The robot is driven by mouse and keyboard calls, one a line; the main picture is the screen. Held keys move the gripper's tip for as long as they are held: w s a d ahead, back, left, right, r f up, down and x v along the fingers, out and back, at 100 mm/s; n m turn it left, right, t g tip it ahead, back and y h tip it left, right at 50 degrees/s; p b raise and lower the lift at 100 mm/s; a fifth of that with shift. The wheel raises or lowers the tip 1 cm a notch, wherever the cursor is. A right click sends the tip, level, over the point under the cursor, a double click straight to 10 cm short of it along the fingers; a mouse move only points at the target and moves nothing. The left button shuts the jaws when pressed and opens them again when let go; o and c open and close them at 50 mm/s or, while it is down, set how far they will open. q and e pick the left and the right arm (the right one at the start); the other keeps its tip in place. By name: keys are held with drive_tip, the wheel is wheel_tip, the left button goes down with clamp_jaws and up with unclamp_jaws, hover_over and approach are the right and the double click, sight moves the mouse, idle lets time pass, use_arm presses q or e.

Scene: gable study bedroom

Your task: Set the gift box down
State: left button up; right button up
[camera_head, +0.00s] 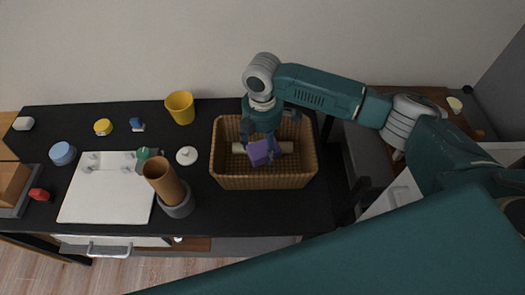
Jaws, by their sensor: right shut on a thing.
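The gift box (259,153) is a small purple box, tilted, over or inside the wicker basket (263,182). My right gripper (262,137) reaches down into the basket's opening from above and is shut on the gift box. I cannot tell whether the box touches the basket's floor. My left gripper is not in view.
Left of the basket on the black desktop (235,215) stand a white lidded piece (187,155), a brown cylinder in a grey holder (166,182), a yellow cup (180,107) and a white board (108,190). The desktop in front of the basket is clear.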

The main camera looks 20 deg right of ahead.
sight(262, 154)
drive_tip(key=shift+s+a+f, duration=0.1)
drive_tip(key=shift+f, duration=0.7)
wheel_tip(262, 154, down, 2)
drive_tip(key=shift+f+p, duration=0.25)
drive_tip(key=shift+p, duration=0.1)
drive_tip(key=shift+f, duration=0.25)
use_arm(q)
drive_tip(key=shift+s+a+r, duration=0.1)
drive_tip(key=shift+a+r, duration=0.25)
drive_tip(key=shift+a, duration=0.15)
